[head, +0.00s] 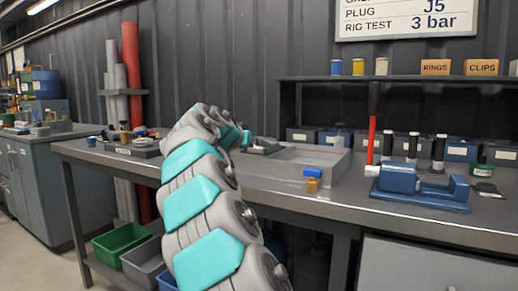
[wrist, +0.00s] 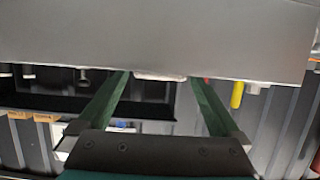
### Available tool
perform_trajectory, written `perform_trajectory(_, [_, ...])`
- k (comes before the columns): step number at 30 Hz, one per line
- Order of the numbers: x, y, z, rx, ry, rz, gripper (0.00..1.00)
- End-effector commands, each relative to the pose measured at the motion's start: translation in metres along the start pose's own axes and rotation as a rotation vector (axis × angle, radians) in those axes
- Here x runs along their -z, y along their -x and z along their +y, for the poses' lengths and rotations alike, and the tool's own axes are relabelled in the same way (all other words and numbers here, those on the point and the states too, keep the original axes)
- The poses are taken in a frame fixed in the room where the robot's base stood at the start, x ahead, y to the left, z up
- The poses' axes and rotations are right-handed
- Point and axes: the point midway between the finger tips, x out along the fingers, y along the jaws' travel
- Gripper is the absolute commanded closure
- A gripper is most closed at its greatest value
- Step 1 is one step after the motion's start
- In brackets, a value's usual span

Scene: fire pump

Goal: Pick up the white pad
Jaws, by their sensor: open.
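In the wrist view, a thin whitish thing (wrist: 160,77), likely the white pad, shows edge-on along the border of a broad grey surface (wrist: 150,38). My gripper (wrist: 160,74) is open, with its two green fingers apart and pointing towards that border. The whitish thing lies between the fingertips in the picture, and no finger clearly touches it. How far it is from them is hard to tell. In the head view my arm reaches over the bench (head: 400,212) and hides most of my gripper. I cannot make out the pad there.
Further right are a blue vise (head: 410,186) and a red-handled tool (head: 371,135). A shelf (head: 400,79) with bins stands behind. A dark tray (head: 132,149) lies left.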

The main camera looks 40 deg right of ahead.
Motion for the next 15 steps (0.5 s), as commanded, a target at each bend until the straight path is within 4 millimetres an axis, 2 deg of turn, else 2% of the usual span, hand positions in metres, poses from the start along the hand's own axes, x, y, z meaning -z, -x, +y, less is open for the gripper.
perform_trajectory(3, [-0.0007, -0.0093, 0.0004, -0.001, 0.000, -0.002, 0.00])
perform_trajectory(8, [-0.0006, -0.0087, 0.0003, -0.001, 0.000, -0.001, 0.00])
perform_trajectory(15, [-0.0004, -0.0082, 0.0001, 0.000, 0.000, -0.001, 0.25])
